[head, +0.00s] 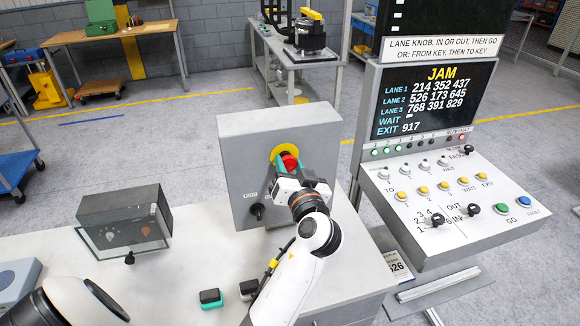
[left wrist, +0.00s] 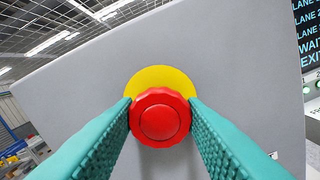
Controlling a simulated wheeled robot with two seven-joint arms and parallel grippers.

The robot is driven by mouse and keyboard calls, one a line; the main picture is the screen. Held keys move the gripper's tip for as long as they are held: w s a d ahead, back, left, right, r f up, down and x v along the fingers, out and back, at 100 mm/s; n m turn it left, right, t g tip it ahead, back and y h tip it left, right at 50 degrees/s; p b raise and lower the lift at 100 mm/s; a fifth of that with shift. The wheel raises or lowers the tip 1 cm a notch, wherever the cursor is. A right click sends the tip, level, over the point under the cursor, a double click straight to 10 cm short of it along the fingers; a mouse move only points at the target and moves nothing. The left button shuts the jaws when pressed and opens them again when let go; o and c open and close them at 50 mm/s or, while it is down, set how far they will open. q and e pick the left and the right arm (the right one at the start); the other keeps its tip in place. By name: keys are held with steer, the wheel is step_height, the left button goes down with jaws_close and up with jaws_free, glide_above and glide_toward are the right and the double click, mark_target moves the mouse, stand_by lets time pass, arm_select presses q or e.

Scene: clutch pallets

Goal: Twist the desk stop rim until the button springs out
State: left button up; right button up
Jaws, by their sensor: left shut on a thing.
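The desk stop is a red button with a scalloped rim (head: 290,160) on a yellow round plate (head: 277,152), set on the front of a grey box (head: 238,140) on the desk. In the left wrist view the red button (left wrist: 160,118) is centred, with the yellow plate (left wrist: 160,75) behind it. My left gripper (left wrist: 160,108) is shut on the red rim, one teal finger on each side. In the head view my left gripper (head: 286,173) partly covers the button. My right gripper does not show.
A black knob (head: 257,211) sits low on the box. A clear-fronted case (head: 127,222) stands to the left. A console (head: 455,205) with a screen reading JAM (head: 433,100) stands at right.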

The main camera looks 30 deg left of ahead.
arm_select(q)
steer(key=shift+m, duration=0.7)
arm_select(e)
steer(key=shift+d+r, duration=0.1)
arm_select(q)
steer(key=o, duration=1)
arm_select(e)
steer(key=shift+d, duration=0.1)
arm_select(q)
steer(key=shift+f, duration=0.1)
